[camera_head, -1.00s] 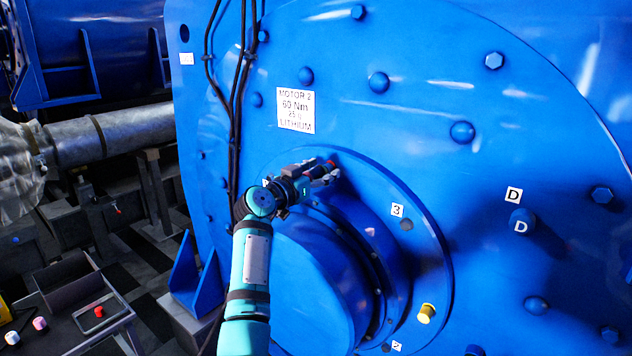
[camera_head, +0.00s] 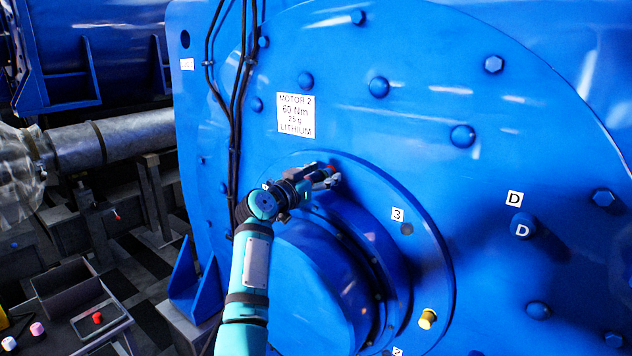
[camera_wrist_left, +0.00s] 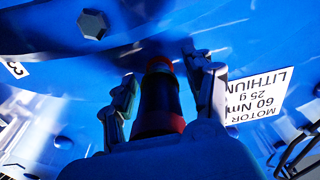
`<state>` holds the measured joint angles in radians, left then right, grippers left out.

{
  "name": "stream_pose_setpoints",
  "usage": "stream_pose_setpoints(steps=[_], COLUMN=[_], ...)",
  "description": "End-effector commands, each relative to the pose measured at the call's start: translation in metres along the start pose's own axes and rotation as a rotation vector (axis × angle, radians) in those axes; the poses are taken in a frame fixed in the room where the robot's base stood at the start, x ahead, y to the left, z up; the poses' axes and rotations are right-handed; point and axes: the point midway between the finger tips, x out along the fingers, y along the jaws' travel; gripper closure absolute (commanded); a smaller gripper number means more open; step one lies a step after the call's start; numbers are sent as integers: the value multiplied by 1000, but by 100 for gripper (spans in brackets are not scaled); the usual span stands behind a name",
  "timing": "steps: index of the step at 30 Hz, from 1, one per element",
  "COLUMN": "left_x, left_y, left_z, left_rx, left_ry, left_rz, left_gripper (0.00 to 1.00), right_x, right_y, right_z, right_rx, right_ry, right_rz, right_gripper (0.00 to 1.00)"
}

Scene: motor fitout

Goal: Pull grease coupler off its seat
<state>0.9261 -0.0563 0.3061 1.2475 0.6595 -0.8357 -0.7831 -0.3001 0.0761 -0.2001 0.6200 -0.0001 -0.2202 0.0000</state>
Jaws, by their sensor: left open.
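The grease coupler (camera_wrist_left: 158,98) is a dark cylinder with a red band and a reddish tip, in the middle of the left wrist view. In the head view only a small red part of the coupler (camera_head: 333,168) shows, at the upper part of the blue bearing flange. My left gripper (camera_head: 327,178) is at the coupler. In the left wrist view the fingers of my left gripper (camera_wrist_left: 165,88) are open, one on each side of the coupler, with gaps visible. Its far end, at the flange, is hard to make out. My right gripper is not in view.
The blue motor face (camera_head: 420,130) has several protruding bolts and a MOTOR 2 label (camera_head: 296,115). A yellow fitting (camera_head: 428,319) sits low on the flange. Black cables (camera_head: 237,100) run down left of the arm. A tray table (camera_head: 100,318) with small coloured caps stands lower left.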

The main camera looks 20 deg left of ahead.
Motion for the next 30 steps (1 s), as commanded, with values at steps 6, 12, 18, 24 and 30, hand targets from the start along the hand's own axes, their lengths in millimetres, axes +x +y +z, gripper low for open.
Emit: stream_pose_setpoints(steps=[6,12,18,24,30], left_x=[0,0,0,0,0], left_y=[0,0,0,0,0], left_z=[-1,-1,0,-1,-1], left_rx=[0,0,1,0,0], left_ry=[1,1,0,1,1], left_rz=[1,1,1,1,1], left_gripper=[46,46,46,46,61], right_x=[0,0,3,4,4], right_y=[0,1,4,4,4], right_z=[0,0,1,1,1], right_rx=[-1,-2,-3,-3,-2], right_ry=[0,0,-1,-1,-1], right_rz=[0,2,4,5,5], right_gripper=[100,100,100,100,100])
